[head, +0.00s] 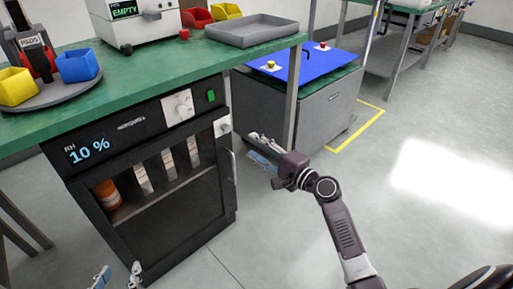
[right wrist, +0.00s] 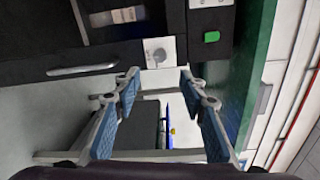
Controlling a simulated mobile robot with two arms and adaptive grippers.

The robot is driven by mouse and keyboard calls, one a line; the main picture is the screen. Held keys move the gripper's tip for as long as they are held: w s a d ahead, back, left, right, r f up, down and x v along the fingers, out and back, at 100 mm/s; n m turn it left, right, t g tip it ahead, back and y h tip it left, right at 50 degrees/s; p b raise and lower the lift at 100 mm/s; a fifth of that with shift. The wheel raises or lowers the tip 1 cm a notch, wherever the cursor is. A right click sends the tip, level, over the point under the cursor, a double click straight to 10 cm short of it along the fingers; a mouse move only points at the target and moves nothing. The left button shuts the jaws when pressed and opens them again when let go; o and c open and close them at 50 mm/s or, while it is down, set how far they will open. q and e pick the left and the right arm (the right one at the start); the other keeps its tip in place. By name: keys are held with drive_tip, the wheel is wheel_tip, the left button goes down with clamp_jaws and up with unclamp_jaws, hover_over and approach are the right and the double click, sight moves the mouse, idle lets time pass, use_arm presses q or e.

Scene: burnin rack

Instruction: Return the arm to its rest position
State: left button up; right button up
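My right arm (head: 340,225) reaches in from the lower right. Its gripper (head: 256,147) is in front of the dark cabinet's right side, apart from it. In the right wrist view the gripper's (right wrist: 158,84) blue-padded fingers stand wide apart with nothing between them. My left gripper (head: 118,275) shows only as two fingertips at the lower left edge, spread apart with nothing visible between them. The rest of my left arm is out of view.
The dark cabinet (head: 150,228) reads RH 10 % and its windowed door looks closed. The green bench (head: 150,78) carries a grey tray (head: 255,32), bins and an instrument. A grey cart (head: 325,113) with a blue mat stands behind my right gripper. The floor at right (head: 430,140) is clear.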

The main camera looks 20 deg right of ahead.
idle(0.3)
